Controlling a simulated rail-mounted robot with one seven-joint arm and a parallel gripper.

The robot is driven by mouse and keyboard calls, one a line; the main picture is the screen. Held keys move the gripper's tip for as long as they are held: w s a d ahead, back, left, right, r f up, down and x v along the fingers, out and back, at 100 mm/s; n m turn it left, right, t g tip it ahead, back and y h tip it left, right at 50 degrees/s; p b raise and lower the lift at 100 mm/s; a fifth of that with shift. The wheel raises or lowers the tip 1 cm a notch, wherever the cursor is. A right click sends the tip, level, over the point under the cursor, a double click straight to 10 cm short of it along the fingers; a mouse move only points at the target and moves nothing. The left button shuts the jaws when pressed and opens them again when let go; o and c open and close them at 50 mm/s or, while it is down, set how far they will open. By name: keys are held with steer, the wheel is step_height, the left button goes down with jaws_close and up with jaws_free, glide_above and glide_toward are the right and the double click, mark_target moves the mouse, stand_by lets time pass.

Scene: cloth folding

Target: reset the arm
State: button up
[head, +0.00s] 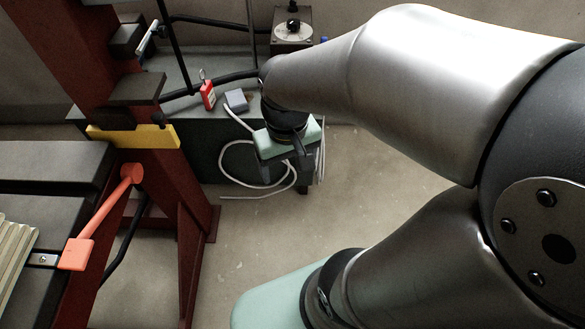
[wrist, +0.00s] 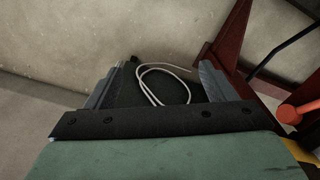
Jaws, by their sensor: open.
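My gripper (head: 287,167) hangs at the end of my arm in the middle of the head view, its green body tilted and its dark fingers pointing down. It overlaps the front of a dark bench in that view. In the wrist view my gripper (wrist: 157,82) has its two grey fingers wide apart. Nothing is held between them. A white cable (wrist: 150,85) shows beyond the gap, against a dark surface. My large silver arm links fill the right of the head view and hide what is behind them. No cloth shows clearly.
The dark bench (head: 205,150) carries a red padlock-like item (head: 208,95) and a small grey box (head: 236,100). A white cable (head: 240,188) hangs in loops at its front. A dark red post (head: 80,60) and an orange lever (head: 104,215) stand left. Bare floor (head: 370,190) lies right of the gripper.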

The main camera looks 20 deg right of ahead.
steer(key=shift+g, duration=0.3)
steer(key=s, duration=0.4)
steer(key=shift+f, duration=0.4)
stand_by(0.4)
step_height(320, 180, up, 3)
steer(key=p, duration=0.2)
steer(key=shift+d+p, duration=0.1)
steer(key=shift+p, duration=0.3)
step_height(320, 180, down, 16)
steer(key=b, duration=1.5)
steer(key=shift+w+d, duration=0.2)
steer(key=shift+d, duration=0.2)
